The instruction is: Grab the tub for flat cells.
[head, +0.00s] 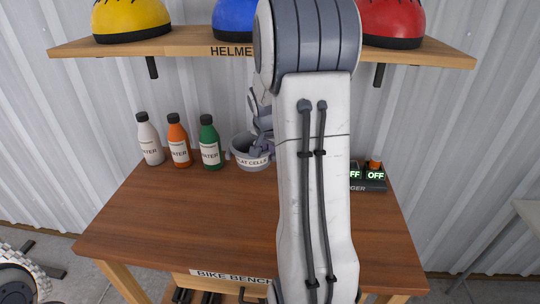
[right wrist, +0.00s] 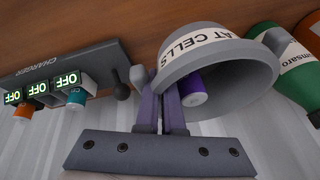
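The flat cells tub (head: 240,160) is a round grey tub with a white "FLAT CELLS" label, upright at the back of the bench. In the right wrist view the tub (right wrist: 238,75) shows its open mouth with a purple cell (right wrist: 192,90) inside. My right gripper (head: 262,125) reaches down at the tub's rim, partly hidden by my arm. In the right wrist view the right gripper's fingers (right wrist: 161,100) are close together with the tub's wall pinched between them. I cannot tell whether the tub is lifted. My left gripper is not in view.
White (head: 151,145), orange (head: 179,145) and green (head: 210,147) bottles stand left of the tub. A charger (head: 372,186) with "OFF" displays stands to the right, holding cells. A helmet shelf (head: 190,49) hangs above. The bench's front left (head: 180,220) is clear.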

